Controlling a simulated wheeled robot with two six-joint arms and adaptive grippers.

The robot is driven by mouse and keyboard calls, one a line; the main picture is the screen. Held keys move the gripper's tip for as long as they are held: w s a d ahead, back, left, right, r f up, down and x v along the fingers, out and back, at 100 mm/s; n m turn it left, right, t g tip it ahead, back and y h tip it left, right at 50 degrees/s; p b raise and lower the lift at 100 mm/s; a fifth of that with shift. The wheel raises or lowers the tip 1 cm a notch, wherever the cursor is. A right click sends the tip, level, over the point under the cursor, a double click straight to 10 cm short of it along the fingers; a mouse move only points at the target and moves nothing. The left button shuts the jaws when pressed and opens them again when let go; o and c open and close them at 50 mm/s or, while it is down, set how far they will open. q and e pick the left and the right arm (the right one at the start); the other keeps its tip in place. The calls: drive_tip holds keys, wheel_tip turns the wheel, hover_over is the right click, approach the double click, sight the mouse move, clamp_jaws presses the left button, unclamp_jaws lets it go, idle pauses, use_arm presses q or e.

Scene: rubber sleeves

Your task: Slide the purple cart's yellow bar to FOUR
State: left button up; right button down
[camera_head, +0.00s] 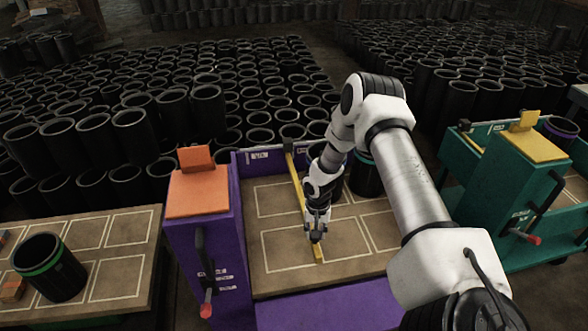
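The purple cart (335,306) stands in the middle, with a brown bed marked with white rectangles. Its yellow bar (293,172) crosses the bed from the back rail to near the front edge, left of the bed's middle. My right gripper (316,238) points down at the near part of the bar, and its fingers overlap the bar there. I cannot tell whether the fingers are closed on it. The markings on the cart are too small to read. My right arm hides part of the bed's right side. My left gripper is not in view.
A black sleeve (365,177) stands at the bed's back right. An orange-topped post (198,193) with a red-tipped lever (206,309) flanks the bed on the left. A green-banded sleeve (49,268) stands on the left table. A teal cart (512,187) is at right; many black sleeves fill the background.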

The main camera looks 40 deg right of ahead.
drive_tip(key=shift+s+d+p, duration=0.2)
drive_tip(key=shift+s+d, duration=0.1)
drive_tip(key=shift+d, duration=0.25)
drive_tip(key=shift+s+d+p, duration=0.15)
drive_tip(key=shift+s+d, duration=0.15)
drive_tip(key=shift+d, duration=0.25)
drive_tip(key=c, duration=0.8)
unclamp_jaws()
drive_tip(key=shift+r, duration=0.1)
wheel_tip(320, 180, up, 12)
drive_tip(key=shift+f, duration=0.1)
